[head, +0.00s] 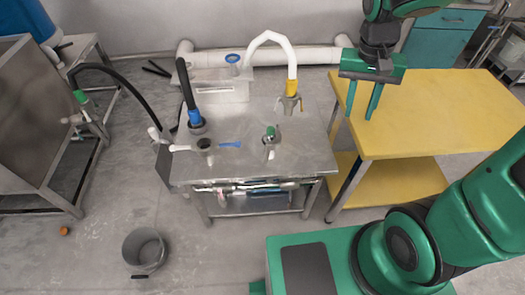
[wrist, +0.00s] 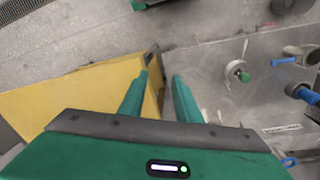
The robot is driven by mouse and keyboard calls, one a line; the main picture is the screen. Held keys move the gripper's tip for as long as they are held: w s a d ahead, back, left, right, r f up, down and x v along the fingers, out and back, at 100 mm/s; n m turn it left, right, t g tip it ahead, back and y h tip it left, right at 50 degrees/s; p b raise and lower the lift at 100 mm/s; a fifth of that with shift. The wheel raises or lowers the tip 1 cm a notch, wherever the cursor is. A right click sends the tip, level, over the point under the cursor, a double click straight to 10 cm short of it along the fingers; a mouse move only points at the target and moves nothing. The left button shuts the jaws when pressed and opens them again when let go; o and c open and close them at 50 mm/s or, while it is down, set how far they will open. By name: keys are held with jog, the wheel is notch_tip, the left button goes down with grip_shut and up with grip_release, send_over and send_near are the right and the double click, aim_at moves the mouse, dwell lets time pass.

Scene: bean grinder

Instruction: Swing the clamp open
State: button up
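My gripper (head: 360,116) hangs over the left part of the yellow table in the head view, its two green fingers apart and nothing between them. The wrist view shows the open fingers (wrist: 160,77) pointing at the gap between the yellow table and the steel table. On the steel table (head: 250,170) stand a metal fitting with a white handle (head: 204,147), a blue lever (head: 230,145) beside it, and a green-topped metal fitting (head: 270,140). The green-topped fitting also shows in the wrist view (wrist: 238,72). I cannot tell which part is the clamp. My gripper is apart from all of them.
The yellow table (head: 450,115) stands right of the steel table. A white curved pipe with a yellow collar (head: 291,88) and a black hose with a blue collar (head: 195,119) rise at the steel table's back. A grey bucket (head: 145,249) stands on the floor at lower left.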

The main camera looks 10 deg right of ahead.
jog(key=w+a+f, duration=0.2)
jog(key=a, duration=0.3)
jog(key=w+a+f, duration=0.2)
jog(key=a, duration=0.3)
jog(key=n, duration=0.1)
send_near(266, 156)
jog(key=f, duration=0.5)
jog(key=d+f, duration=0.1)
jog(key=f, duration=0.1)
jog(key=shift+s+f, duration=0.15)
jog(key=shift+f, duration=0.2)
jog(key=shift+c, duration=0.2)
